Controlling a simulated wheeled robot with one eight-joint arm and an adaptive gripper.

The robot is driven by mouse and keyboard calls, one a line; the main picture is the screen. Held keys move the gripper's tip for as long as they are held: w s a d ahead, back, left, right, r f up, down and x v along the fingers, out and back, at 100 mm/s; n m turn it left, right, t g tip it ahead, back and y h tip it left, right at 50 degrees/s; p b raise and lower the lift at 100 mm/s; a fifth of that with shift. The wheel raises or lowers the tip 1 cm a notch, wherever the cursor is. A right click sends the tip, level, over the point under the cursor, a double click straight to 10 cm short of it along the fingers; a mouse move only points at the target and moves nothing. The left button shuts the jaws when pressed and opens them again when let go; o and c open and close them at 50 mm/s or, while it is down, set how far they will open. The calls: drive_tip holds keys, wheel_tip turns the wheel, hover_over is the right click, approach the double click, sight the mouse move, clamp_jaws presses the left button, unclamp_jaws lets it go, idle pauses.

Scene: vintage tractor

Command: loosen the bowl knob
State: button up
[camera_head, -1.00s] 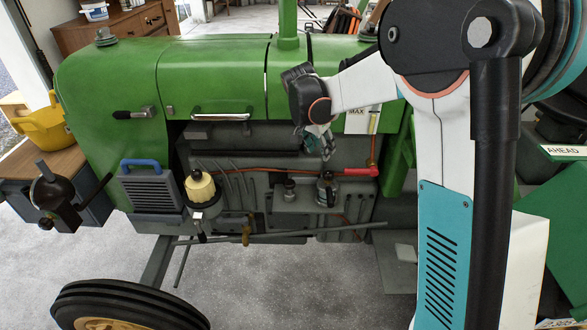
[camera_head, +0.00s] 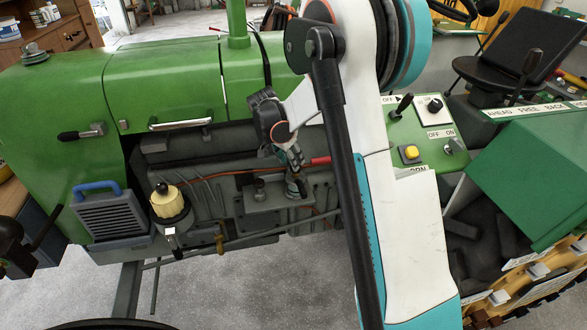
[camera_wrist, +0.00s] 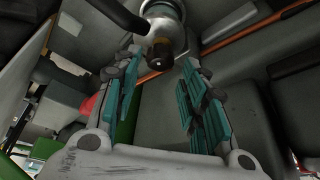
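A grey metal bowl fitting (camera_head: 296,184) sits on the engine's side below my gripper (camera_head: 286,156). In the wrist view, a rounded metal body (camera_wrist: 162,12) has a dark brownish knob (camera_wrist: 160,52) at its end, just beyond my fingertips; it looks like the bowl knob. My gripper also shows in the wrist view (camera_wrist: 158,78), with its teal finger pads spread apart. The space between the pads is empty. The knob lies near the gap, a little left of its middle. In the head view the knob is too small or hidden to make out.
A red-handled part (camera_head: 320,161) and a thin red line run close to my gripper. A cream-topped filter (camera_head: 166,200) stands to the left. A grey bar (camera_head: 280,236) runs below. A control panel (camera_head: 425,130) is right of my arm.

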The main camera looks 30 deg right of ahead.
drive_tip(key=shift+b+x, duration=0.45)
drive_tip(key=shift+x, duration=1.65)
drive_tip(key=c, duration=0.8)
drive_tip(key=n, duration=0.1)
drive_tip(key=n+t, duration=0.1)
drive_tip(key=n, duration=0.1)
drive_tip(key=shift+s+d+n+y, duration=0.1)
drive_tip(key=shift+s+n+y, duration=0.05)
drive_tip(key=shift+n+y, duration=0.15)
drive_tip(key=shift+s+n+t+y, duration=0.1)
drive_tip(key=shift+n+t+y, duration=0.5)
drive_tip(key=shift+n, duration=1.3)
